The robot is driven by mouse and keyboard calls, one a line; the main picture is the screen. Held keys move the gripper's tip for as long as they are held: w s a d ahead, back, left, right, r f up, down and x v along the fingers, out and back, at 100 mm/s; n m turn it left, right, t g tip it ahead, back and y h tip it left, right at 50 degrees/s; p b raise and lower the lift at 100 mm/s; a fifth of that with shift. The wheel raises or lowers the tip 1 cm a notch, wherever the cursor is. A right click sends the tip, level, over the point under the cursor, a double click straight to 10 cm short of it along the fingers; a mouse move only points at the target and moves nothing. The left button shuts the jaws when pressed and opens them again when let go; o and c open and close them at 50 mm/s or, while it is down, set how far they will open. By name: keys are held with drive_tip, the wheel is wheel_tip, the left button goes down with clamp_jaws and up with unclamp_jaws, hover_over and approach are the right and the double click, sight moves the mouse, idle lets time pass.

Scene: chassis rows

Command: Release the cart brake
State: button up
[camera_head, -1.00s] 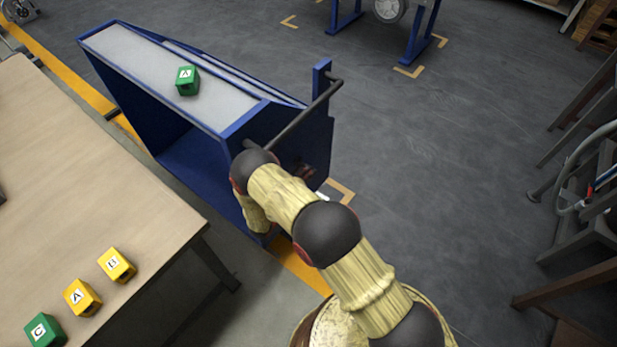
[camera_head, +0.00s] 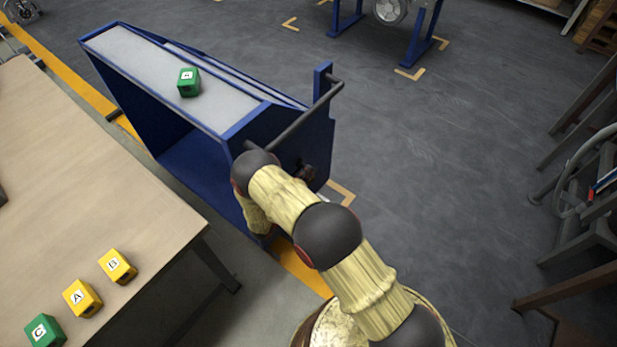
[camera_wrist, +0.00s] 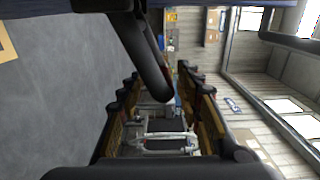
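The cart (camera_head: 190,165) is blue with a light grey top and stands beyond the wooden table. Its dark handle bar (camera_head: 300,125) runs across its near end. In the head view my arm reaches to that end, and its links hide most of my gripper. In the wrist view my gripper (camera_wrist: 158,80) shows two dark and orange fingers apart, with a gap between them. A dark slanted bar (camera_wrist: 148,62) crosses the upper part of that view, close to the fingers; I cannot tell whether they touch. I cannot make out the brake clearly.
A green cube (camera_head: 188,82) lies on the cart's top. The wooden table (camera_head: 90,190) at left carries two yellow cubes (camera_head: 82,298) (camera_head: 118,266) and a green cube (camera_head: 45,330). A blue stand (camera_head: 415,35) is at the back. The grey floor right of the cart is clear.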

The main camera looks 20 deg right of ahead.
drive_tip(key=v, duration=1.2)
